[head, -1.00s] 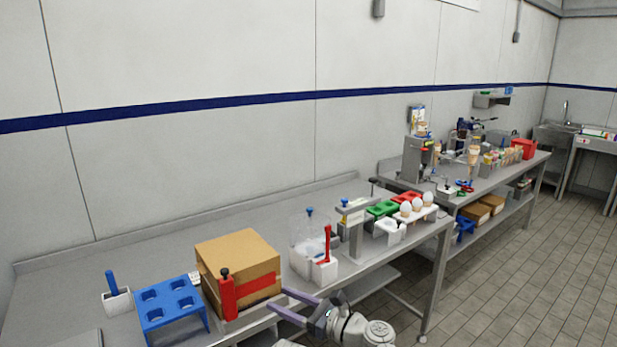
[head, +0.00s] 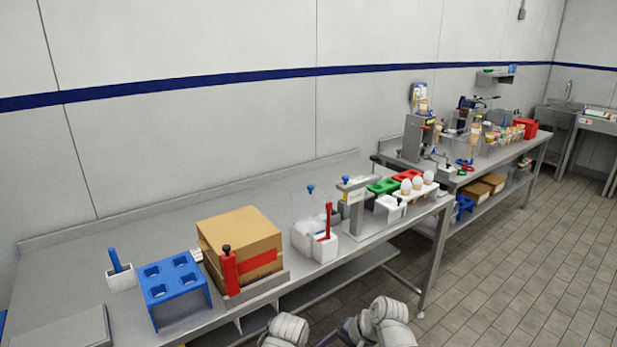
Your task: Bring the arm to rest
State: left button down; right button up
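My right arm shows at the bottom centre of the head view, in front of the bench, with pale rounded links. Part of its gripper (head: 332,339) shows at the bottom edge, low and clear of the bench edge. I see nothing held in the part that shows. My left gripper is not in view.
The steel bench (head: 150,235) carries a cardboard box (head: 238,240), a blue four-hole rack (head: 172,280), a white holder (head: 119,277) and a cone holder (head: 404,199). A second bench (head: 510,160) stands behind right. The tiled floor (head: 500,270) is open.

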jog(key=s+d+f+n+g+h, duration=0.1)
jog(key=s+d+n+h, duration=0.15)
jog(key=d, duration=0.25)
jog(key=s+d+f+n+g+h, duration=0.1)
jog(key=d+f+n+h, duration=0.1)
jog(key=d+n+h, duration=0.3)
jog(key=s+a+r+n+g+p, duration=0.1)
jog(key=s+a+r+n+p, duration=0.1)
jog(key=s+a, duration=0.4)
jog(key=a, duration=0.4)
jog(key=shift+y, duration=0.35)
